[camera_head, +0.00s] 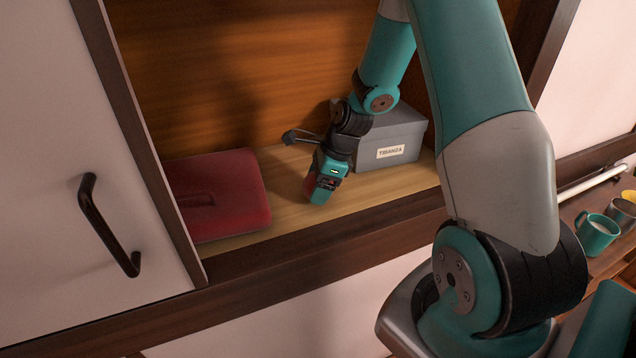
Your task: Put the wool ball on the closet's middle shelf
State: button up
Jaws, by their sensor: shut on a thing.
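My gripper (322,188) is inside the open closet, low over the light wooden shelf (285,213). It points down, between a red case and a grey box. A small patch of the red wool ball (309,184) shows at the left side of my gripper, which is shut on it. Most of the ball and the fingertips are hidden behind the gripper body. I cannot tell whether the ball touches the shelf.
The red case (222,190) lies on the shelf to the left. The grey labelled box (398,138) stands close at the right. A white door with a dark handle (105,225) is at far left. A green mug (597,232) stands outside at right.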

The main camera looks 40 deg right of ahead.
jog(key=shift+f, duration=0.1)
jog(key=o, duration=0.9)
jog(key=b+v, duration=0.1)
jog(key=v, duration=1)
jog(key=s+a+r+n, duration=0.2)
jog(key=a+r+n, duration=0.1)
jog(key=a+n, duration=0.35)
jog(key=s+a+r+n, duration=0.2)
jog(key=a+r+n, duration=0.1)
jog(key=a+n, duration=0.4)
jog(key=s+a+r+n, duration=0.1)
jog(key=s+a+n, duration=0.3)
jog(key=s+n, duration=0.1)
jog(key=s+a+r+n+g, duration=0.1)
jog(key=s+a+n, duration=0.3)
jog(key=n, duration=0.3)
jog(key=s+a+r+n+g, duration=0.1)
jog(key=s+a+n, duration=0.4)
jog(key=s+n, duration=0.1)
jog(key=shift+s+r+n+y, duration=0.15)
jog(key=shift+s+n+y, duration=0.15)
jog(key=shift+s, duration=0.1)
